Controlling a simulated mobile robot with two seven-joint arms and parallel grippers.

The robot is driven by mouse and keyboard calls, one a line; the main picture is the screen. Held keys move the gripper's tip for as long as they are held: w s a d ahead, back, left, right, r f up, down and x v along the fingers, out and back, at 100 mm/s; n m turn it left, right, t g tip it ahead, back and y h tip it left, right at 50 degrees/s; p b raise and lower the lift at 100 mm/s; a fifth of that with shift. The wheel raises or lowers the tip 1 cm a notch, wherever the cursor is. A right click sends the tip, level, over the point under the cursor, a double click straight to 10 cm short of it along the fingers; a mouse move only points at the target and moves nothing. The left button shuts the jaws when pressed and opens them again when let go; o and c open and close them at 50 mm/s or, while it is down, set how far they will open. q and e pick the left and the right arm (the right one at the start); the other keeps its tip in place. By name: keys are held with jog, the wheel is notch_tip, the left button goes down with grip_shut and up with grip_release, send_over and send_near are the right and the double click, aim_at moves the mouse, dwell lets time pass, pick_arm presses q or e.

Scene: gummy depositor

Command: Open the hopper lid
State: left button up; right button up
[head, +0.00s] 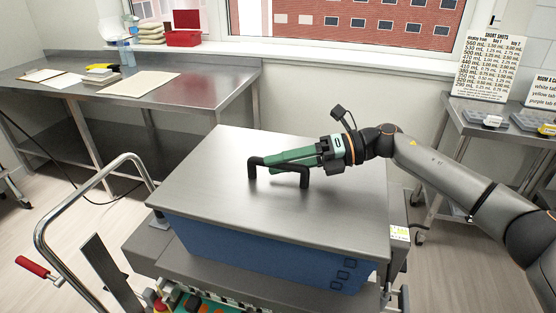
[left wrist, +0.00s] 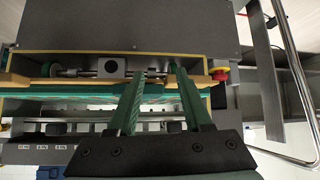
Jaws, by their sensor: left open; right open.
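The hopper lid (head: 225,185) is a flat steel sheet lying flat on the blue hopper (head: 255,252) in the head view. A black bar handle (head: 304,181) stands on it near the middle. My right gripper (head: 268,162) comes in from the right, its green fingers reaching across the handle. Its jaws are open; whether the bar lies between the fingers is hard to tell. My left gripper (left wrist: 159,72) shows in the left wrist view, open, with green fingers apart and nothing visible between them. It faces the machine's lower mechanism (left wrist: 112,68); the lid does not show there.
A bent metal push rail (head: 45,232) stands left of the machine. Another steel table (head: 470,125) with trays and signs is at the right. Floor between them is open.

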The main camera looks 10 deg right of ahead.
jog(key=shift+a+f, duration=0.15)
jog(key=shift+a, duration=0.2)
jog(key=shift+c, duration=0.3)
grip_shut()
dwell(1.0)
